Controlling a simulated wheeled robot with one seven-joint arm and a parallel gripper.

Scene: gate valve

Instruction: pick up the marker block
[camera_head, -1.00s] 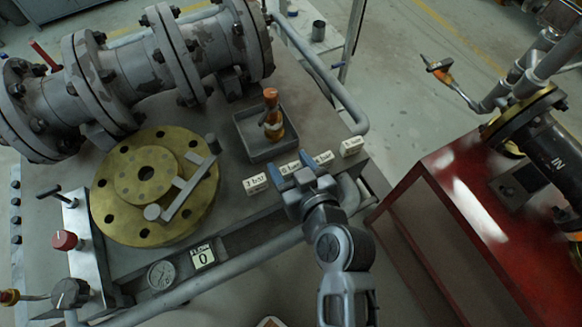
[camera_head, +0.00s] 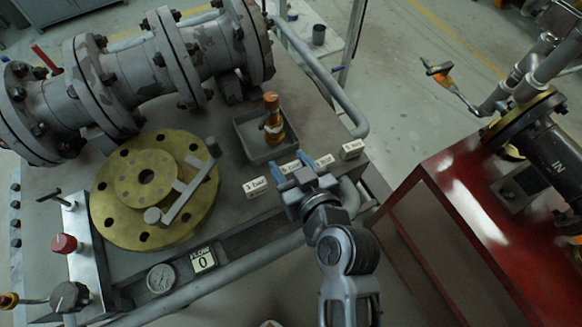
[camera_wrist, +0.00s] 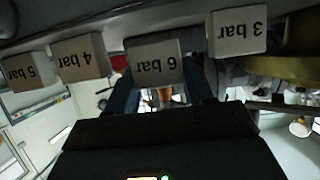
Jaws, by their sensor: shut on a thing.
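Small pale blocks with pressure labels stand in a row along the bench's edge. My gripper (camera_head: 290,168) has its blue fingers on either side of the block marked "6 bar" (camera_wrist: 154,62) and is shut on it. In the head view that block is partly hidden by the fingers. The "3 bar" block (camera_head: 255,187) stands to its left. The "4 bar" block (camera_head: 323,160) and the "5 bar" block (camera_head: 352,149) stand to its right. In the wrist view the labels appear upside down. I cannot tell whether the held block is off the surface.
A grey tray (camera_head: 247,135) with an orange bottle (camera_head: 273,118) lies behind the blocks. A brass flange (camera_head: 145,190) and large grey pipe (camera_head: 130,75) fill the bench's left. A grey rail (camera_head: 230,276) runs along the front. A red cabinet (camera_head: 460,220) stands right.

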